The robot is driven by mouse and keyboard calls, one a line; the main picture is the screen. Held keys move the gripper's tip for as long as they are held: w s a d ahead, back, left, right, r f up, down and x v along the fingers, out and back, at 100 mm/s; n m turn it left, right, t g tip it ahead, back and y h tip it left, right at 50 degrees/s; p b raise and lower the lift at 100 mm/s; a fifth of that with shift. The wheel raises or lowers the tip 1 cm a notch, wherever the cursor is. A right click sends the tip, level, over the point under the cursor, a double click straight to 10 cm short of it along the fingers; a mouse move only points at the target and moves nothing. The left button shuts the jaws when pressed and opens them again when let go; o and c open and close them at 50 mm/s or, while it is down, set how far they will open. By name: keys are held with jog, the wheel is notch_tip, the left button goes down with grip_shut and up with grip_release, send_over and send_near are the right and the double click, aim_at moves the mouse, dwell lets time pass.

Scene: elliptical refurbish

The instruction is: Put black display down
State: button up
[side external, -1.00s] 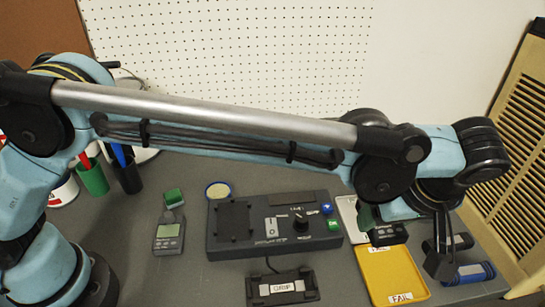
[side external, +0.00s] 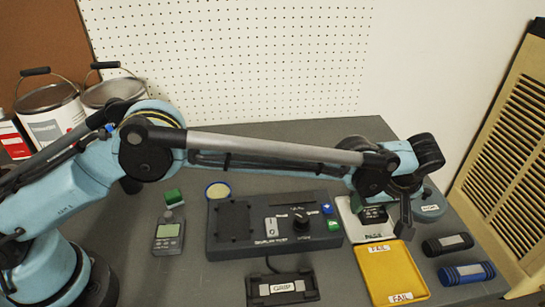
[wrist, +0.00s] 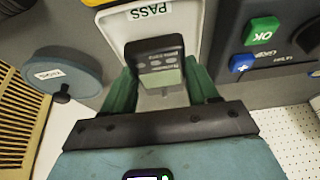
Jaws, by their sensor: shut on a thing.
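My gripper (wrist: 161,82) has green fingers on either side of the black display (wrist: 160,62), and it is shut on it. In the side view the black display (side external: 375,214) is over the white PASS tray (side external: 346,208), with my wrist just behind and to its right. In the wrist view the PASS tray (wrist: 108,38) surrounds the display on both sides. I cannot tell whether the display touches the tray floor.
The yellow FAIL tray (side external: 388,275) lies in front of the PASS tray. A dark control box (side external: 265,240) with buttons and a knob stands to the left. A black cylinder (side external: 447,244) and a blue cylinder (side external: 466,273) lie to the right. A round labelled container (wrist: 62,75) is near my gripper.

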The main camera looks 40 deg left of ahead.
jog(key=shift+f, duration=1.1)
jog(key=shift+f, duration=0.15)
jog(key=o, duration=0.9)
